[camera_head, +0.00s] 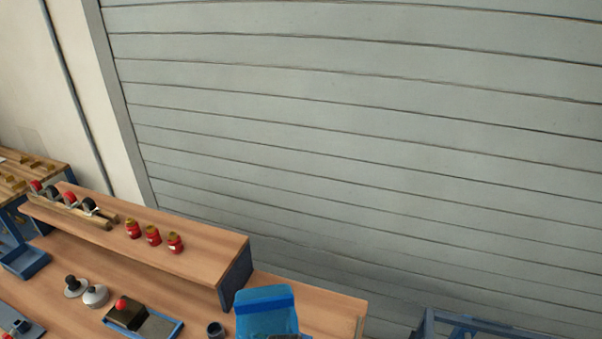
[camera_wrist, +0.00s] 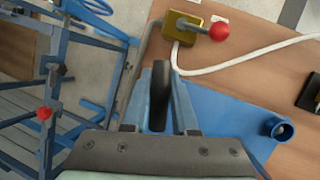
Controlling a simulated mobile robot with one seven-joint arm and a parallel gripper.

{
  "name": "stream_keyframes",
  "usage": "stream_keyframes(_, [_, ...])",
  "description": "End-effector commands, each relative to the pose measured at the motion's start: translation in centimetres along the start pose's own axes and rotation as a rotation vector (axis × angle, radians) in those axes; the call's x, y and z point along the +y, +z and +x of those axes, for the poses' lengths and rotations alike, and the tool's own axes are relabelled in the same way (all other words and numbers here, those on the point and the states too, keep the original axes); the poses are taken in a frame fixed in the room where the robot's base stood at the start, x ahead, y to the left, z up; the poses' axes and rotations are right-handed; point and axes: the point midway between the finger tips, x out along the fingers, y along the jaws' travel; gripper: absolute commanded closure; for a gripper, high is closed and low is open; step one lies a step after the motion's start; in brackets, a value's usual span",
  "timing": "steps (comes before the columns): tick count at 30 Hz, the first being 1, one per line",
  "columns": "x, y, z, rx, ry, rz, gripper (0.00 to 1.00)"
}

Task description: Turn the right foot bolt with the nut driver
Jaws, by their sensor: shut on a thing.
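In the wrist view my gripper (camera_wrist: 161,84) has its two blue fingers closed on a dark, bar-like tool (camera_wrist: 159,112), which I take to be the nut driver. Only its dark part between the fingers shows, and its working end cannot be made out. The gripper is near the left edge of a wooden bench, beside a blue plate. I cannot pick out the right foot bolt in either view.
A gold box (camera_wrist: 181,27) with a red knob and white cable is on the bench ahead. A blue ring-shaped cup (camera_wrist: 277,127) is at right. A blue frame (camera_wrist: 57,65) stands left. The head view shows a shelf (camera_head: 205,252) with red bottles (camera_head: 153,236).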

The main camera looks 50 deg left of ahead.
Motion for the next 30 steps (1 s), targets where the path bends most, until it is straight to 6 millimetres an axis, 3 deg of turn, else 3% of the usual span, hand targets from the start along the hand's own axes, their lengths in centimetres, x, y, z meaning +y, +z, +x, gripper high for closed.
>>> stream_keyframes(30, [-0.15,-0.71,1.03,0.0,0.001,-0.002,1.0])
